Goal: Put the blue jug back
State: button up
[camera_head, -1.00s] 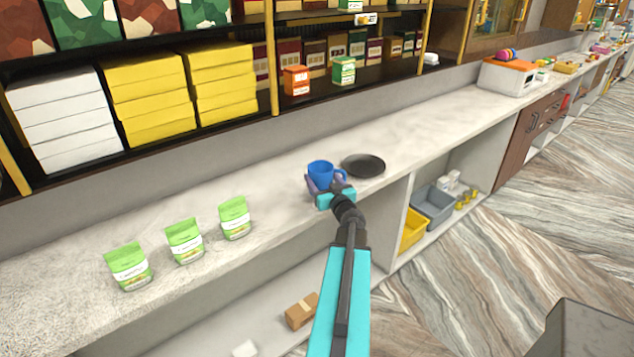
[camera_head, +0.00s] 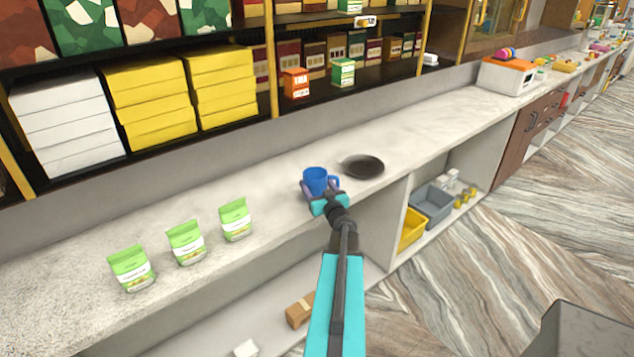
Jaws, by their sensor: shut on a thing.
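The blue jug (camera_head: 316,180) is a small upright vessel with a handle on its right side. It is over the near part of the pale counter (camera_head: 430,133), left of a dark round plate (camera_head: 362,167). My gripper (camera_head: 318,192) is shut on the jug, with a finger at its left side. The gripper hides the jug's lower part, so I cannot tell whether its base touches the counter.
Several green-and-white packets (camera_head: 187,243) stand on the counter to the left. White boxes (camera_head: 68,122) and yellow boxes (camera_head: 148,95) fill the shelf behind. Counter between the packets and jug is clear. Grey bin (camera_head: 432,204) and yellow bin (camera_head: 412,230) sit below.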

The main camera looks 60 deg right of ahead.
jog(key=shift+f, duration=0.2)
jog(key=o, duration=1.2)
jog(key=shift+f+b, duration=0.15)
jog(key=shift+b, duration=0.5)
jog(key=p+v, duration=0.2)
jog(key=v, duration=1.1)
jog(key=shift+s, duration=0.3)
dwell(0.4)
